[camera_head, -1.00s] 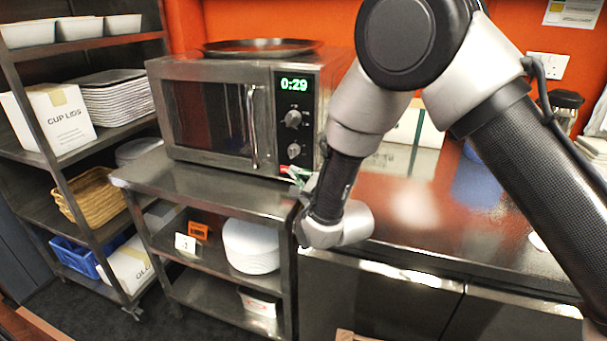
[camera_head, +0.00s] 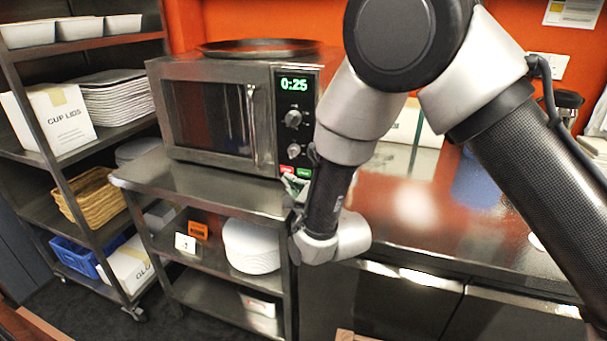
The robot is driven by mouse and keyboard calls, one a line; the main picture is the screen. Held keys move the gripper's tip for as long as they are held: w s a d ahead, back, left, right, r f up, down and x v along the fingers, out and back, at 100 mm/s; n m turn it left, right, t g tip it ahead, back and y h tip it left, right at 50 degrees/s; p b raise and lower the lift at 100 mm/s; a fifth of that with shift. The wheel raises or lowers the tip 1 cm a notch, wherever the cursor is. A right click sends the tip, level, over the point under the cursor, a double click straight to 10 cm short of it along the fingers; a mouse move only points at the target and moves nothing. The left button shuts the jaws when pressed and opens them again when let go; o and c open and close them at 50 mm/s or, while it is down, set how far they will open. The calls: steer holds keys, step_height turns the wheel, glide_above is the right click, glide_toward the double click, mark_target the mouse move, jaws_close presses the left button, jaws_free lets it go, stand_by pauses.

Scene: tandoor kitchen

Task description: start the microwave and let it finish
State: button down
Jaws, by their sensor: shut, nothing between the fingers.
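The microwave (camera_head: 215,113) is a steel box with a dark window and a vertical handle (camera_head: 251,125); its door is shut. Its green display (camera_head: 293,84) is lit and reads 0:25. Two round knobs (camera_head: 293,118) sit below the display. A red button (camera_head: 287,170) and a green button (camera_head: 304,173) show at the bottom of the panel. My gripper (camera_head: 293,188) is partly hidden behind my wrist, shut and empty, close by the panel's lower edge just below the buttons. I cannot tell whether it touches the microwave.
The microwave stands on a steel shelf unit (camera_head: 190,183) with white plates (camera_head: 251,246) below. A dark round pan (camera_head: 262,48) lies on top of it. A shelf rack is at left, and a mostly clear counter (camera_head: 430,215) at right, behind my arm.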

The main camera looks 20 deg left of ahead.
steer(key=shift+s, duration=1.3)
steer(key=w+d+r+n+g+h, duration=0.1)
steer(key=w+d+r+n+h, duration=0.1)
steer(key=w+d+r, duration=0.45)
steer(key=w+d+r+n+g+h, duration=0.1)
steer(key=w+d+r+n+h, duration=0.15)
steer(key=d, duration=0.65)
steer(key=s+d+r+n+g+h, duration=0.1)
steer(key=s+d+r+n, duration=0.15)
steer(key=d, duration=0.65)
steer(key=s+d+r+n+g+h, duration=0.1)
steer(key=d+r+n, duration=0.25)
steer(key=d, duration=0.45)
steer(key=s+d+r+n+g+h, duration=0.1)
steer(key=s+d+n+g+h, duration=0.1)
steer(key=s+d, duration=1)
steer(key=s+d+r+n+g+h, duration=0.1)
steer(key=s+d+n, duration=0.4)
steer(key=s+d, duration=0.7)
steer(key=shift+s+d+r+g+h, duration=0.15)
steer(key=shift+s+r+g+h, duration=0.25)
steer(key=shift+s+g+h, duration=0.45)
steer(key=shift+w+n, duration=0.15)
steer(key=shift+n, duration=0.1)
